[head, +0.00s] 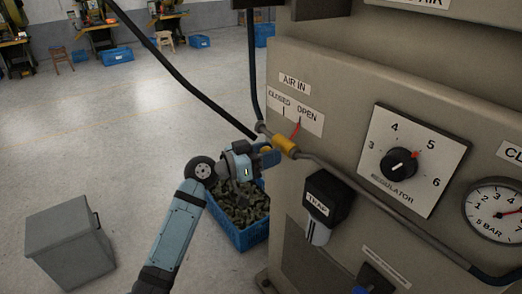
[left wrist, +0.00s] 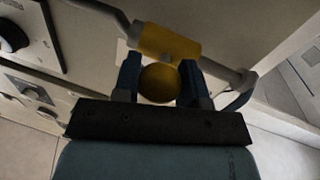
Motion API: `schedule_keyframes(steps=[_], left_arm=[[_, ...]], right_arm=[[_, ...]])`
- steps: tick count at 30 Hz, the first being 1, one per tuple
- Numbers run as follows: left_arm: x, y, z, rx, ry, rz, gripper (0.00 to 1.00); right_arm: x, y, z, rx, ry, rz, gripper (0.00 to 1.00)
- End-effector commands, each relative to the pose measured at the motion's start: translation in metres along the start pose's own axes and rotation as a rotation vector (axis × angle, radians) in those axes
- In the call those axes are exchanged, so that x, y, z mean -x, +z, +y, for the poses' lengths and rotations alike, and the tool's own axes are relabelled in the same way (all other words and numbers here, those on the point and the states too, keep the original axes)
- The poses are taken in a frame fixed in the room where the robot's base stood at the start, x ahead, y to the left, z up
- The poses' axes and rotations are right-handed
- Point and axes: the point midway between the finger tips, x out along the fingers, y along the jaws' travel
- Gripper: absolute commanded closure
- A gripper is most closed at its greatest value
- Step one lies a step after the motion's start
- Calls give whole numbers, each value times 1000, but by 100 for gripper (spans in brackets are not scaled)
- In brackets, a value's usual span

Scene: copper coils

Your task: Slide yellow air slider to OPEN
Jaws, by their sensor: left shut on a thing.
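The yellow air slider (head: 285,144) sits on a grey pipe at the left edge of the machine panel. Its red pointer (head: 296,130) stands at the mark under OPEN on the CLOSED/OPEN label (head: 297,108). In the left wrist view the slider's yellow sleeve (left wrist: 168,43) is around the pipe, with a round yellow knob (left wrist: 160,83) below it. My left gripper (head: 268,156) is at the slider, its blue fingers (left wrist: 162,78) on both sides of the knob, shut on it. In the head view the gripper hides most of the knob. My right gripper is not in view.
Right of the slider are a black TRAP unit (head: 328,198), a regulator dial (head: 400,163) and a pressure gauge (head: 497,208). A blue crate of parts (head: 246,236) stands on the floor below my gripper. A grey bin (head: 68,243) stands at left. Open floor lies beyond.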

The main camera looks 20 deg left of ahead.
Motion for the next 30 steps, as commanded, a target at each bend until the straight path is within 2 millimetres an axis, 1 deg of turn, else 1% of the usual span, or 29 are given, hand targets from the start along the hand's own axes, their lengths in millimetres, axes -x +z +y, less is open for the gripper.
schedule_keyframes(steps=[1,6,7,8,9,10,17,21,23,26,30], left_arm=[[-1,2,3,5,6,-4,100],[-2,3,3,6,8,-5,100],[-2,3,3,6,8,-6,54],[-2,4,3,6,8,-6,47],[-2,3,3,6,8,-5,38],[-1,3,3,6,7,-5,35],[-1,2,2,4,5,-4,35],[6,4,1,3,3,-4,35],[13,4,1,2,3,-4,35],[32,5,1,1,4,-6,35],[65,6,1,0,3,-7,35]], right_arm=[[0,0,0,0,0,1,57],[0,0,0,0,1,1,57],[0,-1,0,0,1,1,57],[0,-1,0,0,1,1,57],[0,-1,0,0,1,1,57],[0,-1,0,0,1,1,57],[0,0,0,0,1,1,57],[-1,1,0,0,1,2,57],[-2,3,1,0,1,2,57],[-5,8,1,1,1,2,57],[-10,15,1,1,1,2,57]])
